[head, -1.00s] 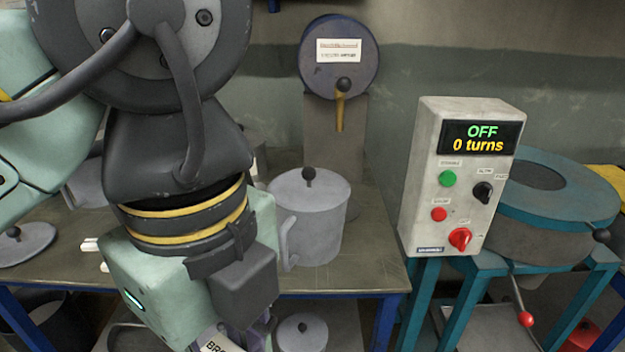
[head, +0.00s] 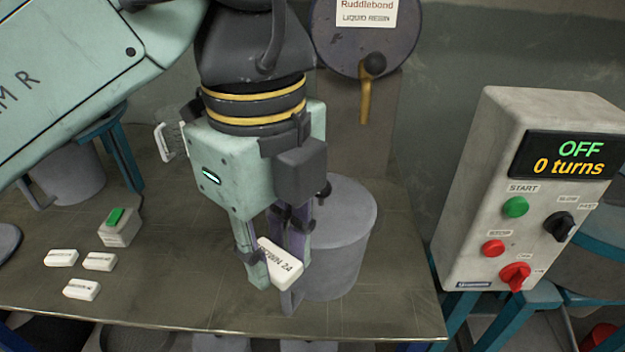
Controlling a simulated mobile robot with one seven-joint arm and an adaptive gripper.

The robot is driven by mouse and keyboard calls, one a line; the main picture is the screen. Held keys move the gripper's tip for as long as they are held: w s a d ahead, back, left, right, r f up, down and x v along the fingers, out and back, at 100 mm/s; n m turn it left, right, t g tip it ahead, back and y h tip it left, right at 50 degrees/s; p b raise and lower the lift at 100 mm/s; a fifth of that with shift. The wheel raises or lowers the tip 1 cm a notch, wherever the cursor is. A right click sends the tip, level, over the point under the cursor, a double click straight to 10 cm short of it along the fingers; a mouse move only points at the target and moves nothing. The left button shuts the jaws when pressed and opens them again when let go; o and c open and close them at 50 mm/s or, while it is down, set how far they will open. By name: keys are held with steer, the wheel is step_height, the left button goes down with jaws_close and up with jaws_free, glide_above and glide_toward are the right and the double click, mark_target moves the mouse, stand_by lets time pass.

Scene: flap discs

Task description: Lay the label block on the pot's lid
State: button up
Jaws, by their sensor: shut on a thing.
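My gripper (head: 272,268) is shut on a white label block (head: 284,265), which is tilted between the fingers. Its dark lettering is partly covered by a finger and ends in "24". The grey pot (head: 338,255) stands on the bench just behind and to the right of the gripper. Its flat lid (head: 345,210) has a dark knob (head: 324,190), partly hidden by my gripper. The block appears in front of the pot's left side, lower in the picture than the lid; I cannot tell its exact height or whether it touches the pot.
Several white blocks (head: 99,262) lie on the bench (head: 190,300) at left, near a small box with a green button (head: 119,227). A resin drum with a tap (head: 366,40) stands behind the pot. A control box (head: 535,190) reading OFF, 0 turns stands at right.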

steer(key=w, duration=0.3)
steer(key=w+d, duration=0.1)
steer(key=w, duration=0.2)
steer(key=w+d+f, duration=0.1)
steer(key=w, duration=0.3)
steer(key=shift+d+p, duration=0.15)
steer(key=shift+p, duration=0.2)
steer(key=shift+f, duration=1.75)
steer(key=shift+f, duration=0.15)
steer(key=shift+f, duration=0.15)
steer(key=o, duration=0.7)
